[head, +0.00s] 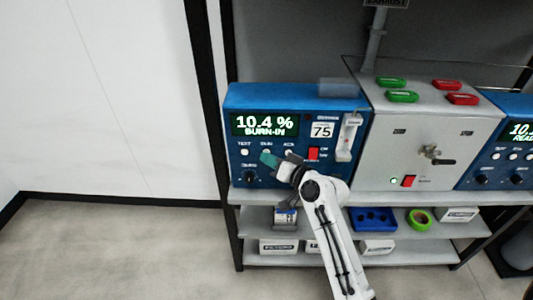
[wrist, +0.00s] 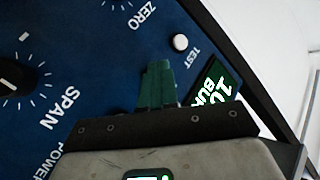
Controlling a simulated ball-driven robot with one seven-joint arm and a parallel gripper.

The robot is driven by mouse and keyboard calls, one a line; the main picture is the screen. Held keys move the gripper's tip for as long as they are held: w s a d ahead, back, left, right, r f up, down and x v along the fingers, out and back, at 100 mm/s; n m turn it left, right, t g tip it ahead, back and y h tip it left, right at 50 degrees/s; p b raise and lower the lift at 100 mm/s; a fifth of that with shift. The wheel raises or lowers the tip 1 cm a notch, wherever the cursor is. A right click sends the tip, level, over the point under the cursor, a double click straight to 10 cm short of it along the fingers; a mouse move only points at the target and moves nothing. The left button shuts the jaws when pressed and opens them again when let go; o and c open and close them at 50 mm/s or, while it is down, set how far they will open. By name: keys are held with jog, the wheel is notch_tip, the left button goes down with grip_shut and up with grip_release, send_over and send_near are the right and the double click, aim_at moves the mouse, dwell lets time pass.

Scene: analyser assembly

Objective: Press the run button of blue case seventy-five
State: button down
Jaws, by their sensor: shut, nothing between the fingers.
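The blue case seventy-five (head: 285,91) stands on the shelf, with a "75" label (head: 321,130) and a green-lit display (head: 264,124) reading "10.4 % BURN-IN". Below the display is a row of white buttons: test (head: 244,154), a middle one (head: 266,151) that appears to be run, and one on the right (head: 289,152). My gripper (head: 268,159) is shut and empty, its green fingertips just at or below the middle button; contact cannot be told. In the wrist view, the fingertips (wrist: 158,68) point at the blue panel near the test button (wrist: 180,42); the run button is not visible there.
A red switch (head: 313,154) and a white holder (head: 348,137) are on the case's right. A grey cabinet (head: 385,150) stands beside it, then another blue case (head: 505,168). The lower shelves hold boxes, a blue tray (head: 373,220) and green tape (head: 419,219).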

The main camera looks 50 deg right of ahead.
jog(key=shift+s+a, duration=0.55)
jog(key=shift+a, duration=0.05)
jog(key=shift+a, duration=0.1)
jog(key=s+a, duration=0.1)
jog(key=a, duration=0.1)
jog(key=s+a+p, duration=0.1)
jog(key=s, duration=0.1)
jog(key=shift+a+p, duration=0.3)
jog(key=shift+a, duration=0.1)
dwell(0.9)
